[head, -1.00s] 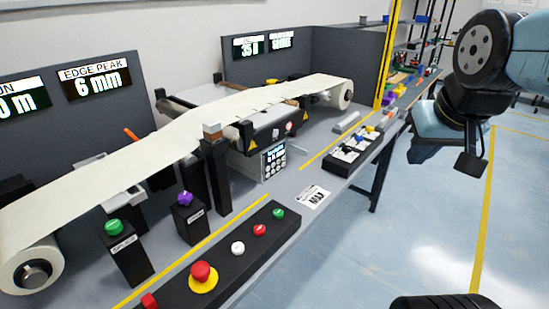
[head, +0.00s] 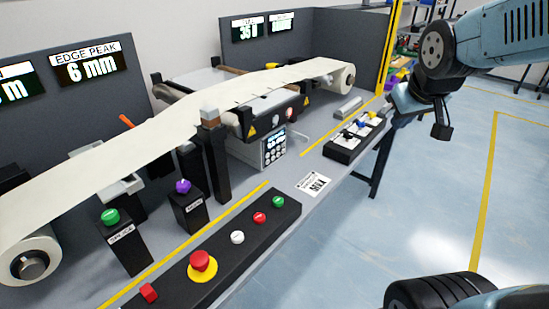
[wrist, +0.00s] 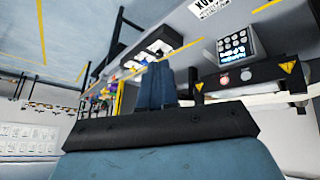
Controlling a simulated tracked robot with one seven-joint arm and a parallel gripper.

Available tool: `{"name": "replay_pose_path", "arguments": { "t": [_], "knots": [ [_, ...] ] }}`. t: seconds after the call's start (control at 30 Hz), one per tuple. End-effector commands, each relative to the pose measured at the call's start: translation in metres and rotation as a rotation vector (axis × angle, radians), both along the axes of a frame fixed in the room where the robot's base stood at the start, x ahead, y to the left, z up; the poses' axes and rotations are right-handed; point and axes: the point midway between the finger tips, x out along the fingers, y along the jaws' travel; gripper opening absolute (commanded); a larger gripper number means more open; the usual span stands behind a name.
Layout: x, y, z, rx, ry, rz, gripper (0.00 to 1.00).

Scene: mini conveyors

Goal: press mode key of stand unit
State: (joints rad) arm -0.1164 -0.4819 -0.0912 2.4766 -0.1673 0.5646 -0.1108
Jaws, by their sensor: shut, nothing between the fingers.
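Two black stands rise from the bench in the head view. One has a purple key (head: 183,186) on top and a small white label on its front (head: 195,205), too small to read surely. The other has a green key (head: 111,216). A keypad unit (head: 273,150) with a lit screen and several round keys stands beyond them. It also shows upside down in the wrist view (wrist: 237,45). My gripper (wrist: 157,80) is shut and empty in the wrist view, its fingers together. In the head view my arm is right of the bench, well apart from all keys; the fingertips cannot be made out.
A black button panel (head: 262,233) with a red emergency stop (head: 201,262) lies along the front edge. A white paper web (head: 160,128) runs over the conveyor. A black switch box (head: 345,148) sits at the far right. The floor beside the bench is open.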

Motion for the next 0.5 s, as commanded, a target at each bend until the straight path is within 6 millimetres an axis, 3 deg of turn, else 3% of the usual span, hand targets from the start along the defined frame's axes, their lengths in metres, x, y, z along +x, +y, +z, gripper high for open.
{"name": "replay_pose_path", "arguments": {
  "t": [0.2,0.5],
  "knots": [
    [0.067,0.008,-0.035,-0.11,-0.049,0.166,0.0],
    [0.141,0.036,-0.093,-0.25,-0.128,0.431,0.0]
  ]
}}
